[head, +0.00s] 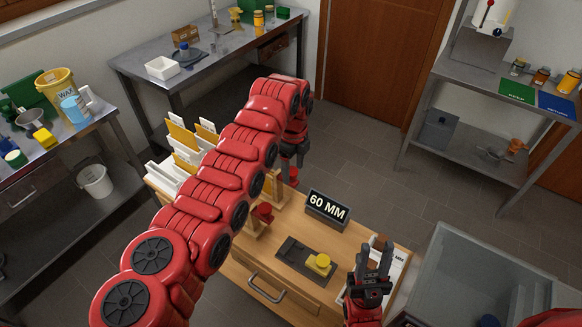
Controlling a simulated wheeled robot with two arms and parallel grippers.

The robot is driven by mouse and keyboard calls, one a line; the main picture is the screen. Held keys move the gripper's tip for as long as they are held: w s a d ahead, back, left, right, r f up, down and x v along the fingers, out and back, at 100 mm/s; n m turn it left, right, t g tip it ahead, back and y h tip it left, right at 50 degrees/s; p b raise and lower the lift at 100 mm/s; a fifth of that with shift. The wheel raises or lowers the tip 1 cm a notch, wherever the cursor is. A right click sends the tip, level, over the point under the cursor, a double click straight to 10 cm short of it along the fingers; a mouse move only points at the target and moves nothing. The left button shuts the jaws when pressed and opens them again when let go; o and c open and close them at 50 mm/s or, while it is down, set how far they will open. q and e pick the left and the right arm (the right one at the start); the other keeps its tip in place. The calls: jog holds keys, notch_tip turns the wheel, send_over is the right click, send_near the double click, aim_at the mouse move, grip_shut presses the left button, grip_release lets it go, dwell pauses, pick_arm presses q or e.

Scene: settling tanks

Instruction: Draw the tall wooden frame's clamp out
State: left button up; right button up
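A wooden frame (275,190) stands on the wooden table, largely hidden behind my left arm. A red clamp part (293,176) shows at its upper right, and another red knob (263,213) sits lower on a wooden piece nearer me. I cannot tell whether both belong to one frame. My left gripper (288,166) points down at the frame's far side, close beside the upper red part; its fingers are small, dark and partly hidden. I cannot tell whether it touches.
A "60 MM" sign (327,209) stands at the table's back. A dark plate with a yellow block (319,264) lies in the middle. A grey basin (455,265) is at right. Floor beyond the table is clear.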

pick_arm(q)
jog(key=shift+d, duration=0.15)
jog(key=shift+a, duration=0.2)
jog(key=shift+w+r, duration=0.1)
jog(key=shift+r, duration=0.2)
notch_tip(320, 180, up, 9)
jog(key=b, duration=0.3)
notch_tip(320, 180, up, 8)
jog(key=p, duration=0.6)
send_over(294, 172)
jog(key=shift+f, duration=0.1)
